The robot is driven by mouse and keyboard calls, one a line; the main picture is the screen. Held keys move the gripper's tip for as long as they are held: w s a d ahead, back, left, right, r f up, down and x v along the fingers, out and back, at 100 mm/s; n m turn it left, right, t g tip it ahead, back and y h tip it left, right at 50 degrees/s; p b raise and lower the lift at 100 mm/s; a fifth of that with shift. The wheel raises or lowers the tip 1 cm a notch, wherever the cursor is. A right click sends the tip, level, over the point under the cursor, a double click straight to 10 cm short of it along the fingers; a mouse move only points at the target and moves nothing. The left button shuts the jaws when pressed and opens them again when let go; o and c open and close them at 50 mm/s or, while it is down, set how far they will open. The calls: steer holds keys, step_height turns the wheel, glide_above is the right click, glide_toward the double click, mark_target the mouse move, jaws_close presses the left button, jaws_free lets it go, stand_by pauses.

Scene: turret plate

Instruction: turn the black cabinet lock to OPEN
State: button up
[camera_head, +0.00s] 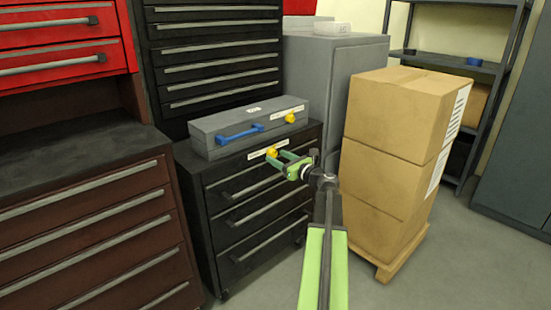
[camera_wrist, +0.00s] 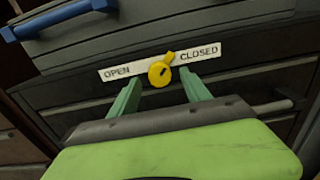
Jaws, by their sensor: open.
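The black cabinet (camera_head: 200,190) stands in the middle of the head view, with a yellow lock knob (camera_head: 272,153) near its top front edge. In the wrist view the yellow lock (camera_wrist: 160,74) sits on a white label strip (camera_wrist: 116,72) reading OPEN on the left and CLOSED on the right. The knob's raised pointer leans up and right, toward CLOSED. My gripper (camera_head: 279,160) is open in front of the lock. In the wrist view its two green fingers (camera_wrist: 158,92) lie below and to either side of the knob, and I see no grip on it.
A grey case (camera_head: 205,130) with a blue handle (camera_head: 240,132) and another yellow knob (camera_head: 290,118) lies on the cabinet. Stacked cardboard boxes (camera_head: 385,165) on a pallet stand close to the right of my arm. A brown drawer cabinet (camera_head: 90,225) is at the left.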

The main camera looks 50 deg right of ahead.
steer(key=shift+w, duration=0.75)
